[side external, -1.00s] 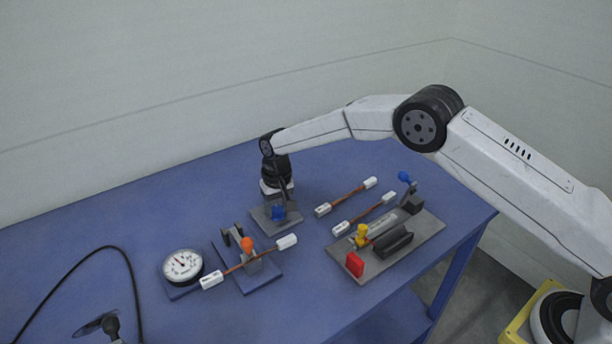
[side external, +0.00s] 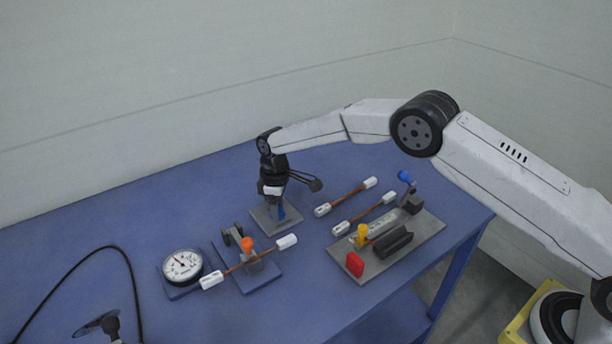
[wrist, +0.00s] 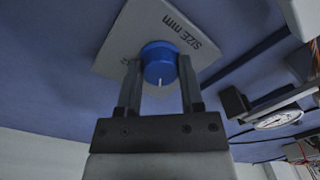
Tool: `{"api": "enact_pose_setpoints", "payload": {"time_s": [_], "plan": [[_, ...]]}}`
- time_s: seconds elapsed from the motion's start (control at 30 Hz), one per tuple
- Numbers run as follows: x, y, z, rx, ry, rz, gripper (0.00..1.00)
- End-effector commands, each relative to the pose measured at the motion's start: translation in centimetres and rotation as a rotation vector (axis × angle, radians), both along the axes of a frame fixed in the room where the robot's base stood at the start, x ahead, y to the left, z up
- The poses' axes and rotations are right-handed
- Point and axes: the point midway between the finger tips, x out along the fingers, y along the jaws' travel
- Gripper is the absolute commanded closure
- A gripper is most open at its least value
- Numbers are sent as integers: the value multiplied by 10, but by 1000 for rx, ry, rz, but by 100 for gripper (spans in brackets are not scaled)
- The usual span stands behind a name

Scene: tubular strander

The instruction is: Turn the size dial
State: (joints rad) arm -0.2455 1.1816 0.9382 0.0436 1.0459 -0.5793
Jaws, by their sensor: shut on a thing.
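The size dial is a blue round knob (wrist: 159,62) with a white pointer line, on a grey plate (wrist: 125,45) marked "SIZE mm" in the wrist view. The pointer line faces toward my gripper's palm in that view. My gripper (wrist: 160,72) has one finger on each side of the knob and is shut on it. In the side external view my gripper (side external: 274,203) points down over the grey plate (side external: 262,222), and a bit of the blue knob (side external: 282,213) shows below it, the rest hidden.
A round white gauge (side external: 182,266) stands at the left. Beside it, a blue-based stand with an orange knob (side external: 247,244) carries a white-ended rod. Two more rods (side external: 345,197) lie right of the dial. A grey fixture (side external: 400,246) with yellow, red and blue parts stands further right.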

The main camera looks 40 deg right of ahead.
Motion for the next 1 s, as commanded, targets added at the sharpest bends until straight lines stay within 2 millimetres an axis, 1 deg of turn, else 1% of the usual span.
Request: {"api": "enact_pose_setpoints", "payload": {"time_s": [0.1,0.3,0.5,0.83,0.87,0.9,0.97,1.0], "plan": [[0,0,0,0,-2,77,100],[0,0,0,0,-2,163,100],[0,0,0,1,-2,195,100],[0,0,0,0,-1,197,100],[0,0,0,0,-1,197,49],[0,0,0,0,-1,197,36],[0,0,0,0,-1,196,17],[0,0,0,0,-1,196,16]]}}
